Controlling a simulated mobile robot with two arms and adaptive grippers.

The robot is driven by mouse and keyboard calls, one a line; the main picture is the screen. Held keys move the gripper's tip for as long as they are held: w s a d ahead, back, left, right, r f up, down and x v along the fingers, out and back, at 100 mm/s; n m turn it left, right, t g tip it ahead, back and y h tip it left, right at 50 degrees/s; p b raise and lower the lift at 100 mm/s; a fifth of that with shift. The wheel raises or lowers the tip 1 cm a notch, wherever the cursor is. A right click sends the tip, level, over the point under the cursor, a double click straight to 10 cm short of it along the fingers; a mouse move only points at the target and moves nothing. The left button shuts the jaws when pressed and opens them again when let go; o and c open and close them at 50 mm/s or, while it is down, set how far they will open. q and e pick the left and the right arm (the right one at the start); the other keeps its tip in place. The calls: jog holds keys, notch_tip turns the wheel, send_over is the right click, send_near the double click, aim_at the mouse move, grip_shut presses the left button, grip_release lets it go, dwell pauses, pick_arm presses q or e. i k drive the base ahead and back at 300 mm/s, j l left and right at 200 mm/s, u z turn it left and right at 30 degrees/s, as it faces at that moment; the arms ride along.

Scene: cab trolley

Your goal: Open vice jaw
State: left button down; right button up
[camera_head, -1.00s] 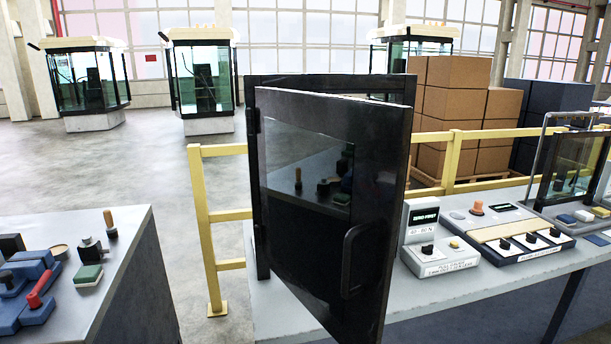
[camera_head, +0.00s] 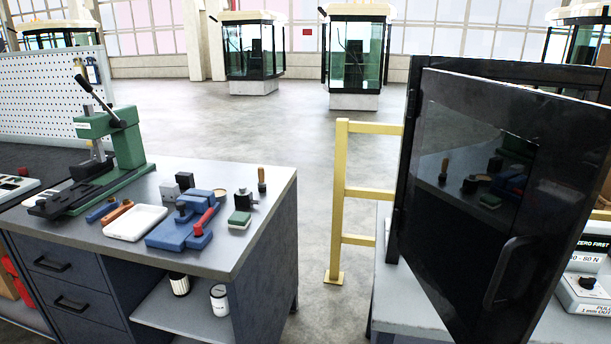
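The blue vice (camera_head: 181,228) stands on the grey workbench (camera_head: 255,205) at left, with a red handle (camera_head: 205,221) on its right side. It is small in view, and I cannot tell how far apart its jaws are. Neither of my grippers is in view.
A green press (camera_head: 125,140) stands left of the vice. A black door (camera_head: 470,200) and a yellow rail (camera_head: 340,200) stand at right. Floor between is clear.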

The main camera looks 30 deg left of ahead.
aim_at(188, 205)
jog(key=u, duration=1.55)
